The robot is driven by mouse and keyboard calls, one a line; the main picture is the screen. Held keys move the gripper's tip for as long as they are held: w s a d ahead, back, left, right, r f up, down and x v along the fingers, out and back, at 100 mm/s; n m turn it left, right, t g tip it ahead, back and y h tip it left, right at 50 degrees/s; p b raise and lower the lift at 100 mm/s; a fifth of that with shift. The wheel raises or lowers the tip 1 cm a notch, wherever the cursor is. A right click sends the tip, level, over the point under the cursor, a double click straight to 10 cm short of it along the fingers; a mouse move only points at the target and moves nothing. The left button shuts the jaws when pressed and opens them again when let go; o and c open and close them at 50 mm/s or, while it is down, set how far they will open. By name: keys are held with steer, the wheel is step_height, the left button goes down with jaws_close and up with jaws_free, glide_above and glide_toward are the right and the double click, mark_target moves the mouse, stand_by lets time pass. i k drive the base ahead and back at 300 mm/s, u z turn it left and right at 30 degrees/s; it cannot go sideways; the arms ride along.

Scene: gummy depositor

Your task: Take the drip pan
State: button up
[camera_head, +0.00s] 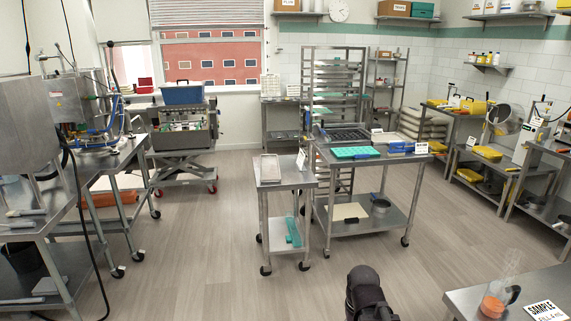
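I cannot say for sure which object is the drip pan. A shallow, pale rectangular pan (270,168) lies on the left side of the small steel cart (285,181) in the middle of the room; it could be the drip pan. A black part of my arm shows at the bottom edge, right of centre, well in front of the cart. It may be my gripper (366,296), but its fingers cannot be made out. It is apart from the pan and nothing is visibly held.
A larger steel table (335,157) with a green mould tray (356,153) stands right of the cart. Depositor equipment (182,122) is at the back left. A bench with a measuring jug (495,300) is at the front right. The floor before the cart is clear.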

mark_target(269, 169)
steer(key=i, duration=3.8)
steer(key=u, duration=0.4)
